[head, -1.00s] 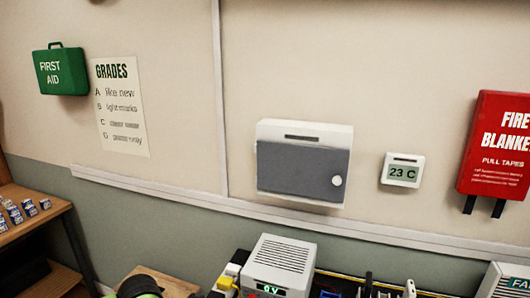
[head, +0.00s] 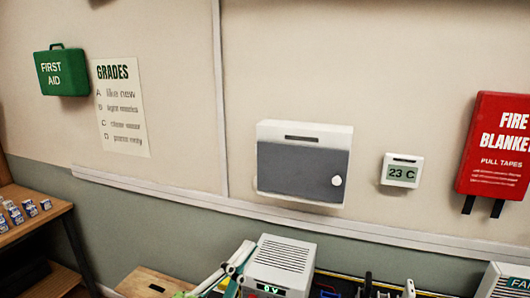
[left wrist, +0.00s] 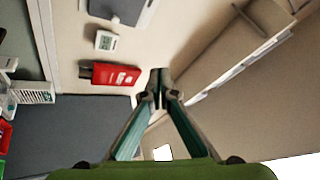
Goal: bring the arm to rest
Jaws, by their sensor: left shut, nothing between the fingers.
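My left gripper (head: 243,250) shows at the bottom of the head view, its pale and green fingers pointing up and to the right. It overlaps the left side of the white vented box (head: 285,255) in the picture; I cannot tell whether they touch. In the left wrist view the two fingers of my left gripper (left wrist: 158,86) meet at their tips, with nothing between them. My right gripper is in neither view.
A wooden box (head: 146,284) stands left of the gripper, and a shelf (head: 40,222) with small boxes is at far left. The wall holds a grey-doored cabinet (head: 300,170), a thermometer display (head: 401,171), a red fire blanket case (head: 497,150) and a green first aid box (head: 61,72).

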